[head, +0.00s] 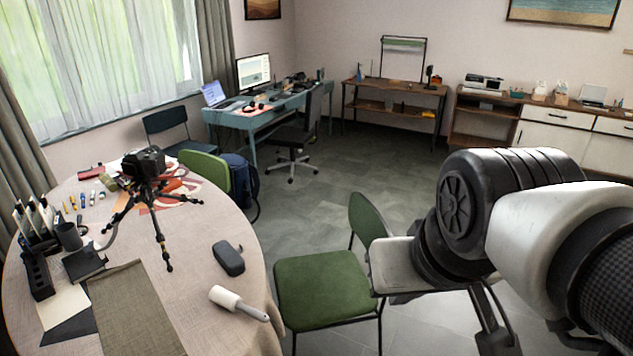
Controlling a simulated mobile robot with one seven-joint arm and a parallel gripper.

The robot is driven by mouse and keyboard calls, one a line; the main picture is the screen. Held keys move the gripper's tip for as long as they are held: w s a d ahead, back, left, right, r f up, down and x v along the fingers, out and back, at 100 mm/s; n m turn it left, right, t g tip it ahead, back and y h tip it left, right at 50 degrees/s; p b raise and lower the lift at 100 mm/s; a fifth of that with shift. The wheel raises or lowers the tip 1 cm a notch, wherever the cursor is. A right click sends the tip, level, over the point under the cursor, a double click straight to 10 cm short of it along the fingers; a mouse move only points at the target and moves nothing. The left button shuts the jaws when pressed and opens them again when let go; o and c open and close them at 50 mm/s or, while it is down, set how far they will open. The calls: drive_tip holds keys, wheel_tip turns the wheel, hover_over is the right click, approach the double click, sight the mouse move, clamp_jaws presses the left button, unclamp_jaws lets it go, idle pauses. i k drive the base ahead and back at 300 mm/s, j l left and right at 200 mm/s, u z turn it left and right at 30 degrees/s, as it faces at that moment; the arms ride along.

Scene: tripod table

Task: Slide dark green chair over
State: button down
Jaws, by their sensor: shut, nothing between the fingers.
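A dark green chair (322,290) with a padded seat and thin dark legs stands at the right side of the round table, in the lower middle of the head view. Its green backrest (367,218) is on the chair's right, turned partly edge-on. My gripper (492,325) is at the lower right, to the right of the chair. It is shut and empty. My pale hand overlaps the lower backrest and the seat's right edge in the picture; I cannot tell whether it touches them. The lower legs are cut off by the frame.
The round table (205,325) on the left bears a camera on a tripod (150,190), a dark case (228,258) and a lint roller (238,302). A lighter green chair (206,172) and a blue backpack (240,183) stand behind it. The grey floor (310,205) beyond is clear.

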sight(316, 291)
drive_tip(key=u, duration=1.35)
drive_tip(key=i+l, duration=0.1)
drive_tip(key=l, duration=1.2)
drive_tip(key=i+l, duration=0.1)
drive_tip(key=l, duration=1.2)
drive_tip(key=i+l, duration=0.1)
drive_tip(key=l, duration=1.2)
drive_tip(key=i+l, duration=0.1)
drive_tip(key=l, duration=1.25)
drive_tip(key=i+u, duration=0.05)
